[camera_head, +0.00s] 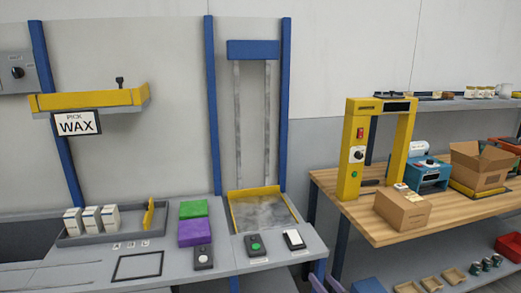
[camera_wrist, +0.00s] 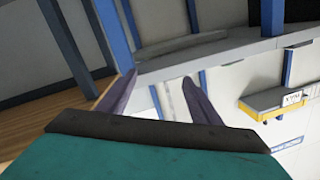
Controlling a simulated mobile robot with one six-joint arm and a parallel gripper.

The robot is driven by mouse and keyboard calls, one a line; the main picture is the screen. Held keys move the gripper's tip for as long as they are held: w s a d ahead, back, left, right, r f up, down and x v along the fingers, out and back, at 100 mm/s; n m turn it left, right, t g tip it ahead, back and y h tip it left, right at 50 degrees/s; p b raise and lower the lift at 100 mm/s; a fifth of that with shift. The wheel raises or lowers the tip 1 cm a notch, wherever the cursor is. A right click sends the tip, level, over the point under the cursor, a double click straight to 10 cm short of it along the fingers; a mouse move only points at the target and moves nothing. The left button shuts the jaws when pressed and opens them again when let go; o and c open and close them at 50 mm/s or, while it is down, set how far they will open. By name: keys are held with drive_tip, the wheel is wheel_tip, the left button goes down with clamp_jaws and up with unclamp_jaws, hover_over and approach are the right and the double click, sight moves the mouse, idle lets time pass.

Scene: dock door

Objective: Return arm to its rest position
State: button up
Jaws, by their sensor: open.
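My gripper (camera_wrist: 159,76) shows in the wrist view with its two dark purple fingers spread apart and nothing between them. The gripper is open and appears clear of both surfaces. The rest of my arm is hidden below the head view.
The grey counter (camera_head: 205,262) holds a tray (camera_head: 90,237) of white cartons, green (camera_head: 193,208) and purple (camera_head: 194,232) blocks, and button boxes. A wooden table (camera_head: 385,233) at right carries a yellow frame (camera_head: 349,170) and cardboard boxes. A yellow shelf (camera_head: 90,99) hangs at left.

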drive_tip(key=s+a+f+m+g+h, duration=0.1)
drive_tip(key=s+f+g+h, duration=0.3)
drive_tip(key=f, duration=0.5)
drive_tip(key=s+a+f+m+g+h, duration=0.1)
drive_tip(key=s+f+g, duration=0.1)
drive_tip(key=s+f, duration=0.65)
drive_tip(key=s+a+f+m+g+h, duration=0.1)
drive_tip(key=s+f+g+h, duration=0.25)
drive_tip(key=f, duration=0.75)
drive_tip(key=s+f+g, duration=0.2)
drive_tip(key=s+g, duration=0.1)
drive_tip(key=s, duration=0.4)
drive_tip(key=s+f+g, duration=0.3)
drive_tip(key=s, duration=0.3)
drive_tip(key=s+a+r+n+g+y, duration=0.1)
drive_tip(key=s+n+g, duration=0.1)
drive_tip(key=s, duration=0.5)
drive_tip(key=s+a+r+n+g+y, duration=0.1)
drive_tip(key=s+a+r+g, duration=0.1)
drive_tip(key=s+g, duration=0.2)
drive_tip(key=s, duration=0.3)
drive_tip(key=shift+n, duration=0.4)
drive_tip(key=shift+s+a+r, duration=0.1)
